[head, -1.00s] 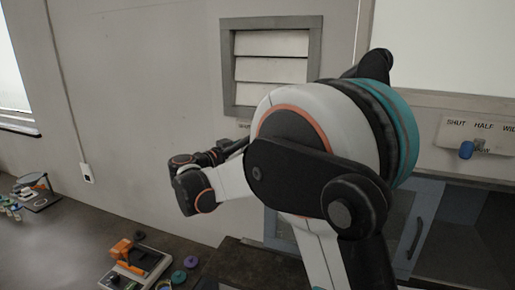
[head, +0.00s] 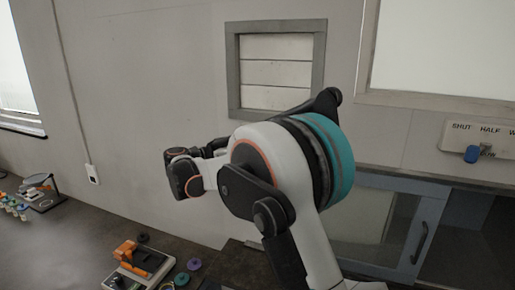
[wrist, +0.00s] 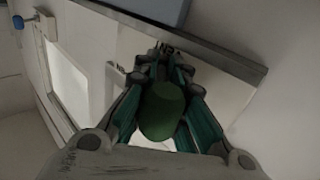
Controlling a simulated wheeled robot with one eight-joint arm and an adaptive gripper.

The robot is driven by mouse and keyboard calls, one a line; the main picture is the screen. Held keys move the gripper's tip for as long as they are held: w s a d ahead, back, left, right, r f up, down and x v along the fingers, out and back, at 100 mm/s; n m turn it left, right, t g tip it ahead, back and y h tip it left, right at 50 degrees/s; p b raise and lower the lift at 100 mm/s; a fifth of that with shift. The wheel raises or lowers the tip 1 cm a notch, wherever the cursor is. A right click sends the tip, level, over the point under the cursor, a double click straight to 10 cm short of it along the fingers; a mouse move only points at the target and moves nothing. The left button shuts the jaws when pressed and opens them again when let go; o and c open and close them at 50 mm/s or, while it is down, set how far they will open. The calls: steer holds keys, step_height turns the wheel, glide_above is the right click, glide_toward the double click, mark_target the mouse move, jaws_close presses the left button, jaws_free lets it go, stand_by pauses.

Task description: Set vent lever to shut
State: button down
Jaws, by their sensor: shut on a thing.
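A green knob (wrist: 162,112) sits between the fingers of my gripper (wrist: 163,72) in the wrist view, and the gripper is shut on it. I cannot see the lever's stem or its scale clearly there. In the head view, the slatted vent (head: 276,72) is on the wall in a grey frame. Its slats look nearly flat, with only thin lines between them. My arm hides the area below the vent, so the vent lever and my gripper's fingers do not show in the head view.
A blue knob (head: 471,154) is on a plate (head: 490,133) marked SHUT, HALF at the right. A grey-blue cabinet (head: 425,215) stands below it. An orange-and-white device (head: 135,260) and small coloured discs lie on the dark bench at lower left.

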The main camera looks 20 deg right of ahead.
steer(key=c, duration=1.9)
jaws_free()
steer(key=shift+a+r, duration=0.1)
steer(key=shift+a, duration=0.05)
steer(key=shift+o, duration=0.7)
steer(key=shift+a, duration=0.25)
steer(key=shift+d, duration=0.1)
steer(key=shift+d, duration=0.1)
steer(key=shift+t, duration=0.3)
